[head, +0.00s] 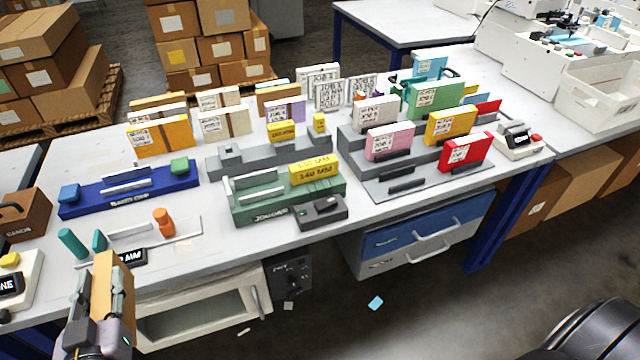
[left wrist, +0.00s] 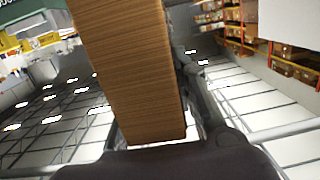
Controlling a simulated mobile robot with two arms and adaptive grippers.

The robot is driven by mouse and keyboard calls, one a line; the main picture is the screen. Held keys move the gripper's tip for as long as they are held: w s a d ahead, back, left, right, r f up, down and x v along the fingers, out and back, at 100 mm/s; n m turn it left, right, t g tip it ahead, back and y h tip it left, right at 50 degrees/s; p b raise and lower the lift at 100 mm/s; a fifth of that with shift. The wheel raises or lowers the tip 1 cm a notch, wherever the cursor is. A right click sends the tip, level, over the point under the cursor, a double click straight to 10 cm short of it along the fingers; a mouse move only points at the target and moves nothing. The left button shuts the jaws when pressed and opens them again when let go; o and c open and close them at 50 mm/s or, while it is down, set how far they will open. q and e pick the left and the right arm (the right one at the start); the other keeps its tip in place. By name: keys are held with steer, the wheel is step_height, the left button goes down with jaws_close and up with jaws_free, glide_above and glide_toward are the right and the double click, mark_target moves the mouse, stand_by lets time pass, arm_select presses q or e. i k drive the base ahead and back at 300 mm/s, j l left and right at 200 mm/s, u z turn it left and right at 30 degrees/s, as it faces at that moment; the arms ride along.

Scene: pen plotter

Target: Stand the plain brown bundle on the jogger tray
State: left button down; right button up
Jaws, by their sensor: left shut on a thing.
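My left gripper (head: 100,305) is shut on the plain brown bundle (head: 106,268), which stands upright in its jaws at the front left, over the table's front edge. The bundle also fills the middle of the left wrist view (left wrist: 125,70), with a gripper finger along its right side. The green jogger tray (head: 290,205) sits near the middle of the table's front, to the right of the gripper and apart from it. A yellow label block (head: 315,172) shows at its back.
A blue clamp base (head: 130,190) stands behind the gripper, left of the jogger. A measuring fixture with teal and orange posts (head: 164,222) lies between gripper and jogger. Grey stepped racks with coloured job bundles (head: 466,152) fill the right side. A dark control box (head: 320,211) sits at the jogger's front right.

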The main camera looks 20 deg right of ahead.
mark_target(286, 186)
steer(key=j+z, duration=0.15)
steer(key=z, duration=0.3)
steer(key=i+j+z, duration=0.1)
steer(key=j+z, duration=0.15)
steer(key=z, duration=0.2)
steer(key=j+z, duration=0.2)
steer(key=z, duration=0.25)
steer(key=j+z, duration=0.15)
steer(key=z, duration=0.3)
steer(key=k+j+z, duration=0.15)
steer(key=j, duration=0.3)
steer(key=k+j+z, duration=0.15)
steer(key=j, duration=0.3)
steer(key=k+j+z, duration=0.15)
steer(key=j, duration=0.25)
steer(key=k+j+z, duration=0.15)
steer(key=j, duration=0.25)
steer(key=k, duration=0.1)
